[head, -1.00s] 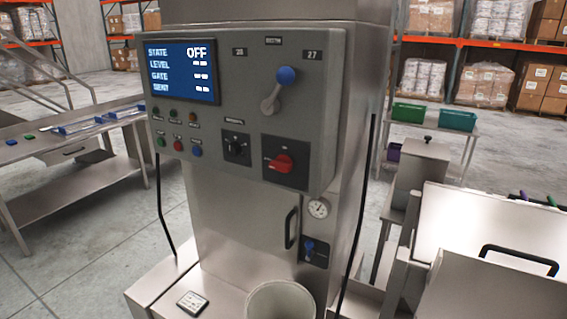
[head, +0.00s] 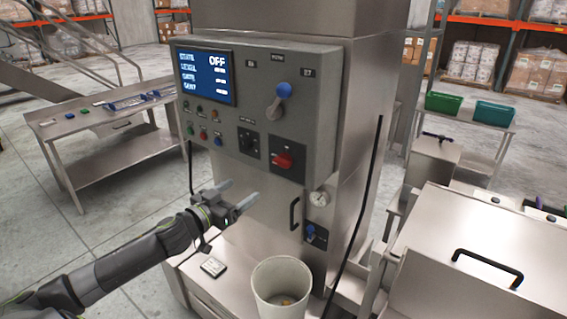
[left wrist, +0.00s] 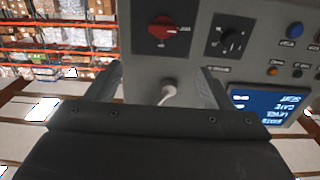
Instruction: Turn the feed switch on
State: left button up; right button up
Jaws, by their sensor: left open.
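The labels are too small to read, so I cannot tell which is the feed switch. The screen (head: 204,75) shows STATE OFF. My left gripper (head: 238,193) is open and empty, in front of the cabinet below the panel, apart from the controls. My right gripper is not in view.
A pale bucket (head: 282,285) with some brown matter inside stands below the cabinet. A black door handle (head: 294,213), a gauge (head: 319,198) and a blue valve (head: 310,233) are right of my gripper. Steel bins (head: 470,230) stand at the right.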

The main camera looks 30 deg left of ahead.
pick_arm(q)
send_near(279, 164)
jog(key=w+b, duration=0.2)
jog(key=b, duration=0.1)
jog(key=w+b, duration=0.3)
jog(key=b, duration=0.1)
jog(key=w+b, duration=0.3)
jog(key=shift+d+f+b, duration=0.1)
jog(key=shift+d+b, duration=0.2)
jog(key=shift+d, duration=0.05)
jog(key=shift+w+d+b, duration=0.1)
jog(key=shift+w+b, duration=0.35)
jog(key=shift+w, duration=0.3)
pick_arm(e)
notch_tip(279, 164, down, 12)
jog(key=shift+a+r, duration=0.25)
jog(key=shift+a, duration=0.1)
pick_arm(q)
jog(key=shift+c, duration=0.2)
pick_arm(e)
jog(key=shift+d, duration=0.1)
pick_arm(q)
jog(key=c, duration=0.9)
